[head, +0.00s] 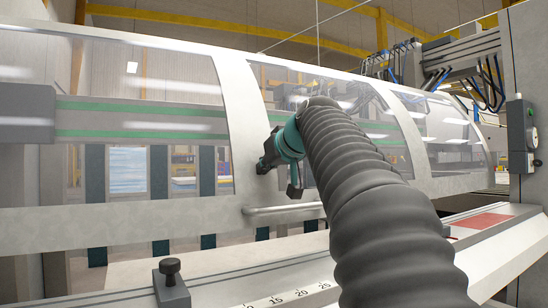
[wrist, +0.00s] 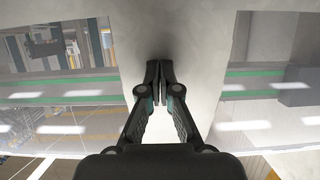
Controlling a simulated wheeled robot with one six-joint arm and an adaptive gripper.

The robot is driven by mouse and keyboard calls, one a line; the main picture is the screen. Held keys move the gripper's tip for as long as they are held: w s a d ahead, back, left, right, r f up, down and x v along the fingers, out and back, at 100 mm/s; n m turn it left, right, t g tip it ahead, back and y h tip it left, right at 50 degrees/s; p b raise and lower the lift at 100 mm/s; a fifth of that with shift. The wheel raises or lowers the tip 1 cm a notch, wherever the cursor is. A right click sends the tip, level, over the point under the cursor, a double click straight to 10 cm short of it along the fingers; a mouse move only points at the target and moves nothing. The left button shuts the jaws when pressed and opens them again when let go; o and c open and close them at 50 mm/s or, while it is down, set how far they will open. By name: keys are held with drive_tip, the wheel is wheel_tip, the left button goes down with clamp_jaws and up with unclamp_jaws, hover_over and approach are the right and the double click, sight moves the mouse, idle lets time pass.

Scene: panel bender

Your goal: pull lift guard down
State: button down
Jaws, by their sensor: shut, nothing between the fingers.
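The lift guard (head: 238,120) is a long curved cover with a pale metal frame and clear windows, spanning the head view. A pale handle bar (head: 285,209) runs along its lower rail, partly behind my arm. My gripper (head: 263,163) is in front of the pale upright rib between two windows, above the handle. In the wrist view my gripper (wrist: 160,75) has its fingers together and empty, pointing at the pale rib (wrist: 180,35). I cannot tell whether the tips touch it. The handle does not show clearly in the wrist view.
Below the guard is a pale ledge with a number scale (head: 290,297) and a black knob on a block (head: 171,275). A red plate (head: 487,221) lies at right. A grey column with a control box (head: 521,130) stands at the right edge.

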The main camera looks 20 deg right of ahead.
sight(260, 218)
drive_tip(key=f+b, duration=0.2)
drive_tip(key=f, duration=0.1)
drive_tip(key=f+b, duration=0.2)
drive_tip(key=f, duration=0.2)
drive_tip(key=f+b, duration=0.3)
drive_tip(key=shift+s+a+f, duration=0.2)
drive_tip(key=shift+a+f, duration=0.05)
drive_tip(key=shift+a, duration=0.15)
drive_tip(key=shift+s+a+f+b, duration=0.1)
drive_tip(key=shift+a+f+b, duration=0.05)
drive_tip(key=shift+f+b, duration=0.4)
drive_tip(key=shift+a+r, duration=0.1)
drive_tip(key=shift+r, duration=0.05)
